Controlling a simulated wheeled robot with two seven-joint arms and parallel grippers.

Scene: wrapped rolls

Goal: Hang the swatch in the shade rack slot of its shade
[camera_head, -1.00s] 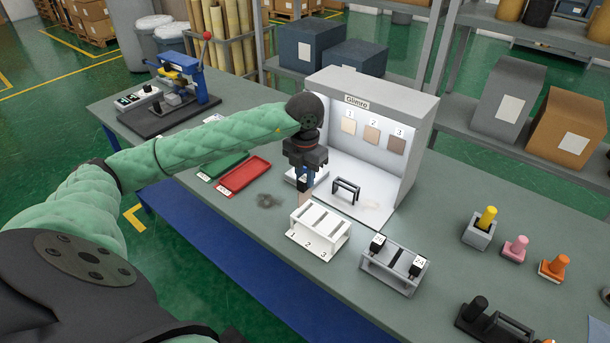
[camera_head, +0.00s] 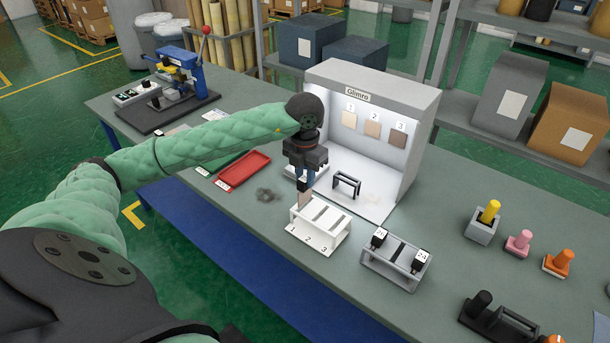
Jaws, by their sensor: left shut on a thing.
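My left gripper (camera_head: 305,182) points down and is shut on a small light-brown swatch (camera_head: 304,198). Only a small part of the swatch shows below the fingers. The white shade rack (camera_head: 338,231), with slots marked 1, 2 and 3 along its front, stands on the table just below and in front of the gripper. The swatch overlaps the rack's back left end, near the slot 1 side; I cannot tell whether it touches the rack. In the light booth (camera_head: 419,104), reference shades 1, 2 and 3 run from pale beige to darker brown. My right gripper is out of view.
A small black stand (camera_head: 346,184) is on the booth floor, close right of the gripper. A grey holder (camera_head: 396,262) with black pieces stands right of the rack. A red tray (camera_head: 243,171) lies to the left. Table space in front of the rack is narrow.

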